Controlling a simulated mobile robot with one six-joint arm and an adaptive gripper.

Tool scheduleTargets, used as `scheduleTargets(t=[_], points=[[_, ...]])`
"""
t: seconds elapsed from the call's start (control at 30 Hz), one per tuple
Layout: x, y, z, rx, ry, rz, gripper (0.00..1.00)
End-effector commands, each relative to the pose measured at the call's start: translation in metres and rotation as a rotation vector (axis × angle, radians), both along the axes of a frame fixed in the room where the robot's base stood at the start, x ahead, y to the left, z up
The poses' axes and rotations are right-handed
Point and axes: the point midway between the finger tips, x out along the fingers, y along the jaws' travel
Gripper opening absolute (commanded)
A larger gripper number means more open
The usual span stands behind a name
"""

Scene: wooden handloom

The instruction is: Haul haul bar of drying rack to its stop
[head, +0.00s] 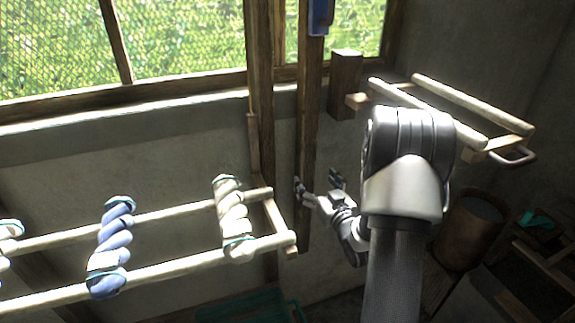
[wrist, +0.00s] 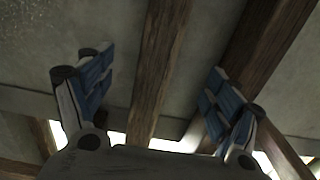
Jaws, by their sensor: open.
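A drying rack of two pale rails (head: 160,272) joined by a wooden end piece extends from the left in the head view, with twisted skeins over it. A second two-rail frame (head: 450,97) at the right has a grey metal handle (head: 514,157) at its near end. I cannot tell for certain which part is the haul bar. My gripper (head: 316,184) is open and empty near an upright wooden bar (head: 309,110). In the wrist view a wooden bar (wrist: 158,70) runs between the spread fingers, seemingly beyond them; contact cannot be told.
A blue piece (head: 319,17) sits high on the upright bar. A thicker post (head: 261,90) stands just left of it, by the window. Blue (head: 112,245) and cream (head: 232,215) skeins hang at the left. A round bin (head: 470,228) stands at the lower right.

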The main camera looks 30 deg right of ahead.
Motion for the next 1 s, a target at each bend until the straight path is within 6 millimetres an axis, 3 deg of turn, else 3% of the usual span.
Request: scheduleTargets(t=[0.27, 0.43, 1.0], points=[[-0.001, -0.001, 0.001, 0.000, -0.003, -0.002, 0.83], [0.000, -0.001, 0.018, -0.004, -0.005, -0.001, 0.83], [0.000, 0.000, 0.159, -0.002, -0.004, -0.002, 0.83]])
